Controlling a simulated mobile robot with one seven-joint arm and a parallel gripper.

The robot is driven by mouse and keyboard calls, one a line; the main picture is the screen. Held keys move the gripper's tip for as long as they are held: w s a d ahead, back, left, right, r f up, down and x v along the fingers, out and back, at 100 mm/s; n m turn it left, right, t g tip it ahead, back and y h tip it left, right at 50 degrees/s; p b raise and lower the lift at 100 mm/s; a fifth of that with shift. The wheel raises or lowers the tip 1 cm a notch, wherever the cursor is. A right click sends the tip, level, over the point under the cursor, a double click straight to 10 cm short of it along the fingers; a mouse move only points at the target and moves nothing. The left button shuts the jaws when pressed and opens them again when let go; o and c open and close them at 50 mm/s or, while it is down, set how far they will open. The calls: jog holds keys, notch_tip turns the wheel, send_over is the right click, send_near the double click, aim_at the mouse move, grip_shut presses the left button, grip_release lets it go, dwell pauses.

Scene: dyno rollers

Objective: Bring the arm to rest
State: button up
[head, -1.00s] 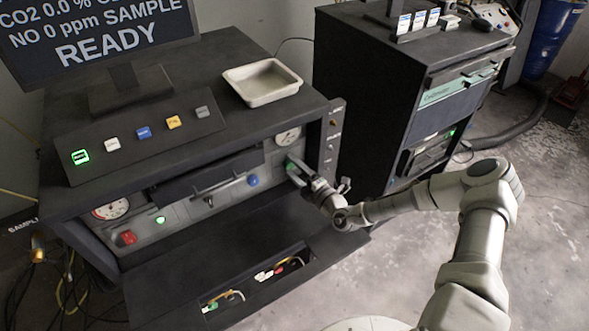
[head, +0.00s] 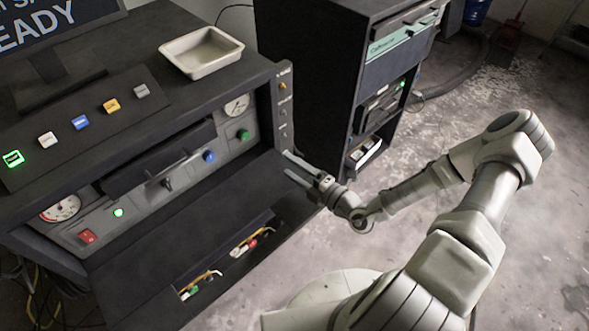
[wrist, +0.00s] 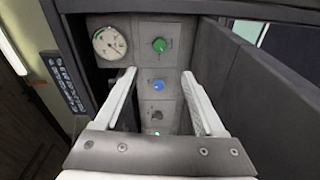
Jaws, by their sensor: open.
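My gripper (head: 287,164) is open and empty in the head view. It is held in front of the right end of the console's panel (head: 140,190), above the dark fold-out shelf (head: 150,265). In the wrist view my gripper (wrist: 158,80) shows two pale fingers spread apart, with nothing between them but the panel behind. The green knob (head: 243,136) is clear of the fingers; it also shows in the wrist view (wrist: 159,45). The blue knob (head: 209,156) appears between the fingers in the wrist view (wrist: 158,85), on the panel beyond them.
A white tray (head: 202,52) sits on top of the console. A dark cabinet (head: 310,70) stands behind to the right. A recess in the shelf holds small coloured clips (head: 243,246).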

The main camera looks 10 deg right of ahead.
jog(key=shift+s+d, duration=0.2)
jog(key=shift+s, duration=0.1)
dwell(0.4)
